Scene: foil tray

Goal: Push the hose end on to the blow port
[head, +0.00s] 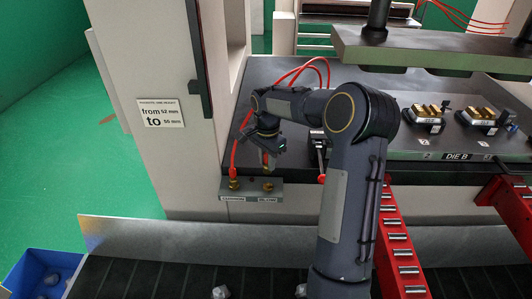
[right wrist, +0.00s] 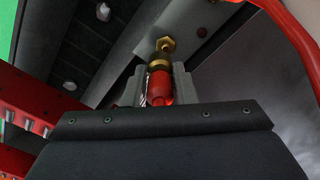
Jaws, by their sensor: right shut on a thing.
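My right gripper (head: 267,161) points down over the right brass port (head: 267,186) on the grey port block (head: 250,193). It is shut on the red hose end (right wrist: 158,88), which shows between the two grey fingers in the right wrist view. A brass collar (right wrist: 158,62) sits at the hose end's tip. The port's brass hex (right wrist: 165,44) shows right beyond the collar, roughly in line with it. I cannot tell whether the two touch or are joined. The block's small labels are too blurred to read. My left gripper is not in view.
A second brass port (head: 234,184) on the left carries a red hose (head: 234,150). A die marked DIE B (head: 458,156) lies right, under a raised press plate (head: 430,50). Red roller rails (head: 400,245) stand right of my arm. A blue bin (head: 40,268) is at lower left.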

